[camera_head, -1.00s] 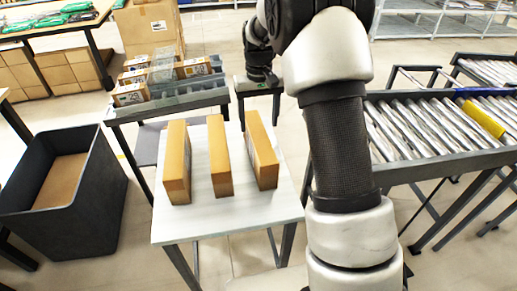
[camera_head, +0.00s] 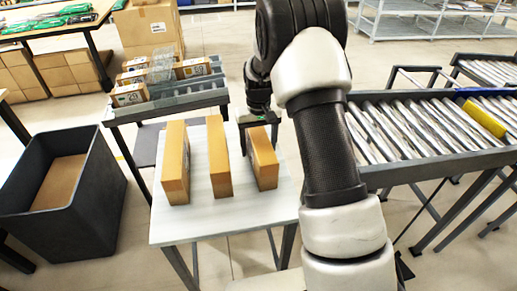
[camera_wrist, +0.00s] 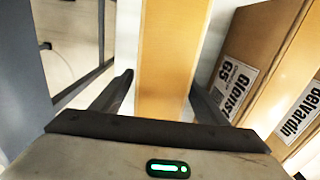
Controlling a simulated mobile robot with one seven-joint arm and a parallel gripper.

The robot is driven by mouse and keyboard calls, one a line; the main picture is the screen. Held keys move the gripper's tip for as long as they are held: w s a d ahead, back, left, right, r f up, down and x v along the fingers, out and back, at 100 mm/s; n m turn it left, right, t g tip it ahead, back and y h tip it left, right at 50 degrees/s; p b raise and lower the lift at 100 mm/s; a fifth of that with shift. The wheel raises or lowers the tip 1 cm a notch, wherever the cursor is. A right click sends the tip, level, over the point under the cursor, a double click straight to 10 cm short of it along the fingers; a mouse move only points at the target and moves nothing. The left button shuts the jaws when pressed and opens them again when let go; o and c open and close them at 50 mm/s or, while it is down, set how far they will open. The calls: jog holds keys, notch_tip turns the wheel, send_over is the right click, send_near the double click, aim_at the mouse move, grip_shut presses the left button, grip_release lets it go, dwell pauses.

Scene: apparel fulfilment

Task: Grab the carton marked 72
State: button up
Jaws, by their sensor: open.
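Three upright tan cartons stand in a row on a white table (camera_head: 215,225): a left one (camera_head: 175,165), a middle one (camera_head: 220,165) and a right one (camera_head: 264,163). My gripper (camera_head: 258,122) is open over the far end of the right carton. In the wrist view, my open fingers (camera_wrist: 160,80) are on either side of a carton (camera_wrist: 172,45); whether they touch it is unclear, and no marking shows on it. The neighbouring carton (camera_wrist: 255,50) reads 65, and another (camera_wrist: 300,115) reads "Belvardin", its number not readable. I see no 72.
A grey rack (camera_head: 180,99) of labelled cartons stands behind the table. A dark open bin (camera_head: 50,225) is at the left with cardboard inside. A roller conveyor (camera_head: 430,135) is at the right. Floor shows between them.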

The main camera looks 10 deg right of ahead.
jog(key=c, duration=1.6)
jog(key=shift+o, duration=0.2)
jog(key=shift+r, duration=0.15)
